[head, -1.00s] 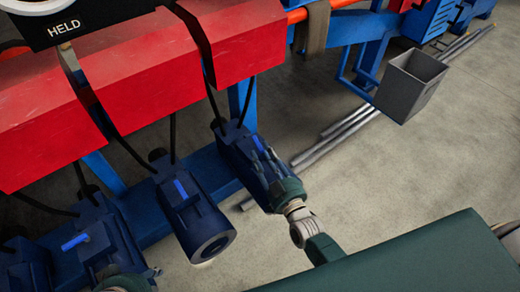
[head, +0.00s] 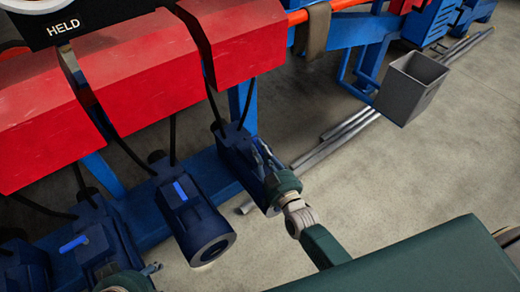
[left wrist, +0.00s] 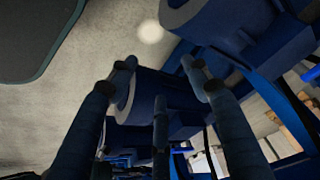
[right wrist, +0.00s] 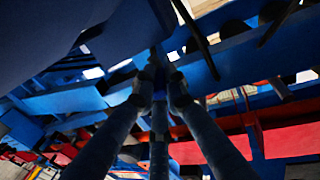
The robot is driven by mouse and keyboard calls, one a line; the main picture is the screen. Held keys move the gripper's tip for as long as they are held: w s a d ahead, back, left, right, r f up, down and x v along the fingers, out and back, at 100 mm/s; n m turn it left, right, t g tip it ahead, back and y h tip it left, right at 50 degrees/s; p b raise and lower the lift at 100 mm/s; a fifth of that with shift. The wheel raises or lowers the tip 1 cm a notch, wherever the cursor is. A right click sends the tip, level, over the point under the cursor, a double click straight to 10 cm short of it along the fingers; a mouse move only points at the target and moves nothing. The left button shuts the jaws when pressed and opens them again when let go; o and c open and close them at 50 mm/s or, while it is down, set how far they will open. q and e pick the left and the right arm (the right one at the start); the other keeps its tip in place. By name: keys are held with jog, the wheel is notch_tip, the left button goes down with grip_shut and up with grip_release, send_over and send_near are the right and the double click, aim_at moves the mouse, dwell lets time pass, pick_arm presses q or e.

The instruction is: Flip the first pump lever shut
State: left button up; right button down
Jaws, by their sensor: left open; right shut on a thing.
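Dark blue pumps stand in a row along the blue frame in the head view. The right-hand pump (head: 229,147) has my right gripper (head: 263,154) over its top. In the right wrist view the fingers (right wrist: 160,83) are closed together on a narrow blue piece, apparently this pump's lever, mostly hidden by them. The middle pump (head: 205,232) has a bright blue lever (head: 180,190), and another lever (head: 74,243) shows on the pump to its left. My left gripper (left wrist: 164,75) is open, with a pump's round body (left wrist: 148,98) showing beyond and between its fingers.
Red boxes (head: 134,68) hang above the pumps, with black cables running down. A black panel marked HELD (head: 65,22) is at the upper left. A grey bin (head: 410,88) and metal bars (head: 350,124) are at the right. The concrete floor there is mostly clear.

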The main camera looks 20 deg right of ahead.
jog(key=shift+d+n+y, duration=0.1)
jog(key=shift+n+y, duration=0.2)
jog(key=n+y, duration=0.1)
jog(key=n+y+b, duration=0.1)
jog(key=y, duration=0.1)
jog(key=shift+w+d+g, duration=0.15)
jog(key=shift+d+g, duration=0.2)
jog(key=shift+g, duration=0.05)
jog(key=shift+y, duration=0.3)
pick_arm(q)
jog(key=w+d+r+t+h, duration=0.1)
jog(key=w+d+r+t, duration=0.1)
jog(key=w, duration=0.6)
jog(key=shift+w+d+r+t, duration=0.3)
jog(key=shift+d+r+t, duration=0.05)
jog(key=shift+r+t, duration=0.6)
pick_arm(e)
jog(key=c, duration=1.8)
grip_release()
jog(key=shift+o, duration=0.2)
jog(key=v, duration=1.2)
